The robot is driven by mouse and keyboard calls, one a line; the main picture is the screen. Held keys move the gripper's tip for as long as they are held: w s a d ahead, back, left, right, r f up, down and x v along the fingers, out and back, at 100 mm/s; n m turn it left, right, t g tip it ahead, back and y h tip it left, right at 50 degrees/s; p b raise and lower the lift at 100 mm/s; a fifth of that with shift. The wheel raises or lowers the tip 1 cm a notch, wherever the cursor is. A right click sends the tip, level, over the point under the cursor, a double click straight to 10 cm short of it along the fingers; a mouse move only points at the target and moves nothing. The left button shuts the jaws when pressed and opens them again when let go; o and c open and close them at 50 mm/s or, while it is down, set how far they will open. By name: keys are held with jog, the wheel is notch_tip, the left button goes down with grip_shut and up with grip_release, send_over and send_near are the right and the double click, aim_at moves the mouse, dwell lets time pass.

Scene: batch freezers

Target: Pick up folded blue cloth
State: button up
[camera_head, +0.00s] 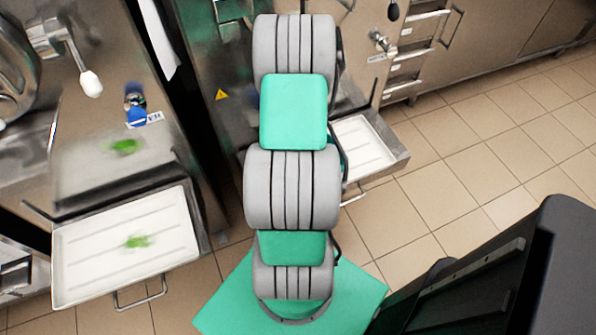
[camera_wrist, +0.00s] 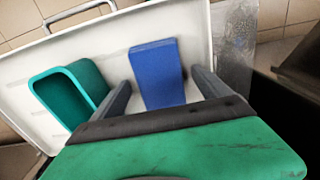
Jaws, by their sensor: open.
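In the wrist view the folded blue cloth (camera_wrist: 158,74) lies flat on a white tray (camera_wrist: 108,33). My gripper (camera_wrist: 160,77) is open, with one dark finger on each side of the cloth in the picture. Its near end reaches down between the fingers, and I cannot tell how far above it they are. No contact shows. In the head view my own arm covers the middle, and neither the gripper nor the cloth can be seen.
A teal open-topped container (camera_wrist: 62,98) lies on the tray left of the cloth, close to my left finger. The head view shows a white drawer tray (camera_head: 85,262) with a green smear at left and another white tray (camera_head: 362,143) partly behind my arm. Tiled floor (camera_head: 480,170) is clear at right.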

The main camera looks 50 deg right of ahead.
jog(key=shift+r, duration=0.1)
jog(key=c, duration=1.5)
jog(key=shift+o, duration=0.2)
jog(key=shift+r, duration=0.35)
notch_tip(320, 180, up, 3)
jog(key=shift+d+f, duration=0.1)
jog(key=a+r, duration=0.1)
jog(key=s+a+r+p, duration=0.1)
jog(key=r, duration=0.1)
jog(key=a+r, duration=0.1)
jog(key=shift+s+a+r, duration=0.3)
jog(key=shift+s+r, duration=0.05)
jog(key=s+a+r+p, duration=0.1)
jog(key=s+a+r, duration=0.3)
jog(key=a, duration=0.5)
jog(key=shift+s+r, duration=0.3)
jog(key=shift+r, duration=0.05)
